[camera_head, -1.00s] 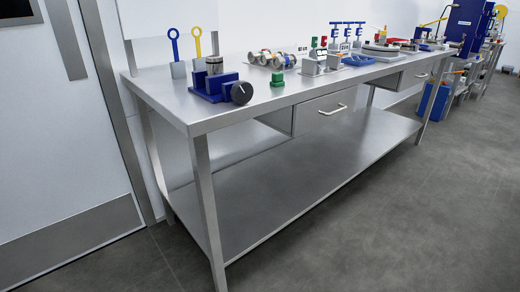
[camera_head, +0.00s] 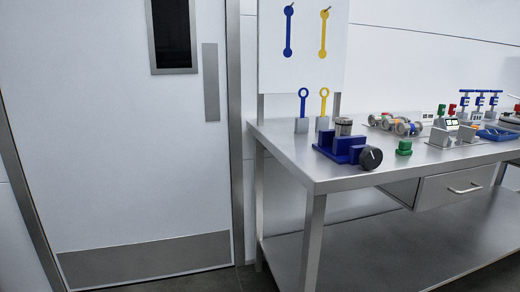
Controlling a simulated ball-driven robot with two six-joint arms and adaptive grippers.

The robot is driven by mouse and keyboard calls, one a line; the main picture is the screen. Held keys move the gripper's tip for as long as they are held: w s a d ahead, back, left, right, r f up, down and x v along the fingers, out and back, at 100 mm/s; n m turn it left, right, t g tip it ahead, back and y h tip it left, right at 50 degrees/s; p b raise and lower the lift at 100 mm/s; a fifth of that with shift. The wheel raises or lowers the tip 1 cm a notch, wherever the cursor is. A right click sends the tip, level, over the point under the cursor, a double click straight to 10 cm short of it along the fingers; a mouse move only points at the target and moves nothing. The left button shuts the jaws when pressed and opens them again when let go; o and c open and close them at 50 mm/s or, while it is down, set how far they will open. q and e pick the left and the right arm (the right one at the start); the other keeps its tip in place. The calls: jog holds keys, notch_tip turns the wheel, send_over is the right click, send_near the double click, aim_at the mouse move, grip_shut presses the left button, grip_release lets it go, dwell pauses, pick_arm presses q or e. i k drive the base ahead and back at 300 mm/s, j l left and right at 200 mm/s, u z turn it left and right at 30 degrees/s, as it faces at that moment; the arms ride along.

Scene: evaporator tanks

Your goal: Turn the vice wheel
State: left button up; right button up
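The vice (camera_head: 340,147) is a blue block-shaped fixture on the near left end of the steel table. Its wheel (camera_head: 371,158) is a dark round knob with a light mark, on the vice's right side, facing toward me. A metal cylinder (camera_head: 343,127) stands at the back of the vice; whether it is clamped I cannot tell. Neither of my grippers shows in the view, and nothing touches the wheel.
The steel table (camera_head: 320,178) has a drawer (camera_head: 455,187) and a lower shelf. A green knob (camera_head: 404,147) sits right of the wheel. Blue and yellow wrenches hang on a white panel (camera_head: 305,70). A closed door (camera_head: 120,130) is at left.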

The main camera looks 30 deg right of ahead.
aim_at(370, 158)
jog(key=l+u, duration=0.45)
jog(key=k+l+u, duration=0.15)
jog(key=l+u, duration=0.25)
jog(key=k+l+u, duration=0.15)
jog(key=l+u, duration=0.15)
jog(key=u, duration=0.15)
jog(key=k+l+u, duration=0.2)
jog(key=u, duration=0.2)
jog(key=k+l+u, duration=0.25)
jog(key=u, duration=0.2)
jog(key=l, duration=0.1)
